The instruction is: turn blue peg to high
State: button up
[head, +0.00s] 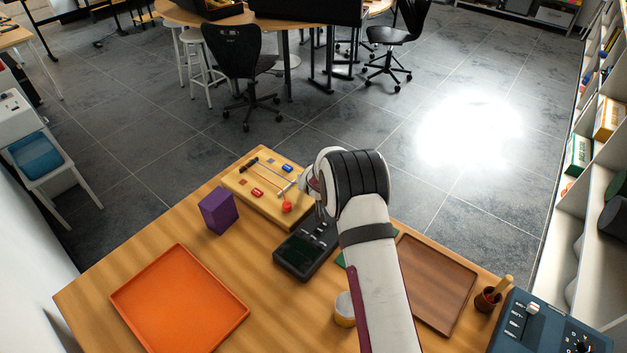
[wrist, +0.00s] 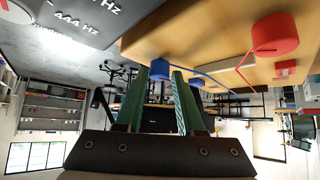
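The blue peg (wrist: 166,66) is a round blue knob on the wooden board (wrist: 205,45) in the wrist view, with a thin blue line running from it. My gripper (wrist: 165,77) has two green fingers standing apart, with the blue peg just beyond and between their tips; I cannot tell whether they touch it. A larger red peg (wrist: 275,36) sits to the right, with a red line. In the head view my gripper reaches the right side of the board (head: 240,183), largely hidden by my arm. The red peg (head: 287,207) shows at the board's near edge; the blue peg is not clear there.
A black meter (head: 308,250) lies in front of the board. A purple block (head: 218,211) stands to its left. An orange tray (head: 231,314), a brown tray (head: 455,302), a white-topped jar (head: 344,309) and a blue instrument (head: 515,328) also occupy the table.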

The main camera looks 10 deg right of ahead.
jog(key=o, duration=0.3)
jog(key=shift+s+r, duration=0.1)
jog(key=v, duration=1.5)
jog(key=shift+s+r, duration=0.2)
jog(key=shift+w+a, duration=0.1)
